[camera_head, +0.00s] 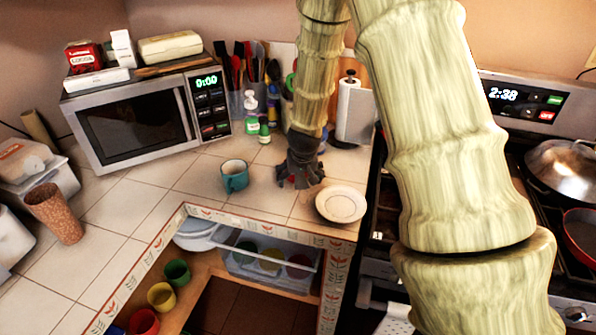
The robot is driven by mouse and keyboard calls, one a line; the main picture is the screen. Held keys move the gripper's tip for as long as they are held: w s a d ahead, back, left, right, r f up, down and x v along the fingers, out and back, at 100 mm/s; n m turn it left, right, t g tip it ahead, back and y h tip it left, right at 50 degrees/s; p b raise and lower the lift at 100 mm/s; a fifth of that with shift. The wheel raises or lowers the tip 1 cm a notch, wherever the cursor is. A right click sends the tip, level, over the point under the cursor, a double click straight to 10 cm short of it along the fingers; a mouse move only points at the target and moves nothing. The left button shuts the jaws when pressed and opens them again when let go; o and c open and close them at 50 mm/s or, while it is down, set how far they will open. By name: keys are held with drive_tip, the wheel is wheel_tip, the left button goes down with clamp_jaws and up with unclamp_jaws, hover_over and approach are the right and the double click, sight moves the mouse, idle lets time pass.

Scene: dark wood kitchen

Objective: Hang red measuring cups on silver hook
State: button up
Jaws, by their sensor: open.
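My gripper (300,181) is dark and points down at the tiled counter, between a teal mug and a white plate. It is small and dark here, but its fingers look spread. I see nothing held in it. I cannot make out red measuring cups or a silver hook in this view. My arm covers much of the right half and may hide them. A red cup (143,322) stands on the lower shelf, but I cannot tell that it is a measuring cup.
The teal mug (235,176) is left of my gripper, the white plate (341,204) right. A microwave (130,128), utensils (250,70) and a paper towel roll (355,112) stand behind. Yellow (161,296) and green cups (177,272) sit on the shelf. The stove (555,200) is at right.

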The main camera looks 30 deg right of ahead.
drive_tip(key=shift+w+f, duration=0.1)
drive_tip(key=c, duration=1.1)
drive_tip(key=shift+c, duration=0.2)
drive_tip(key=shift+r, duration=0.65)
drive_tip(key=shift+b+v, duration=0.75)
drive_tip(key=shift+v, duration=0.45)
drive_tip(key=s+a+b, duration=0.1)
drive_tip(key=s+a, duration=0.2)
drive_tip(key=s, duration=0.1)
drive_tip(key=s+a+r+b, duration=0.1)
drive_tip(key=s+a, duration=0.1)
drive_tip(key=s, duration=0.2)
drive_tip(key=s+a+b, duration=0.1)
drive_tip(key=s+a, duration=0.2)
drive_tip(key=s, duration=0.1)
drive_tip(key=shift+s+a+r, duration=0.2)
drive_tip(key=shift+a+r, duration=0.1)
drive_tip(key=shift+a, duration=0.05)
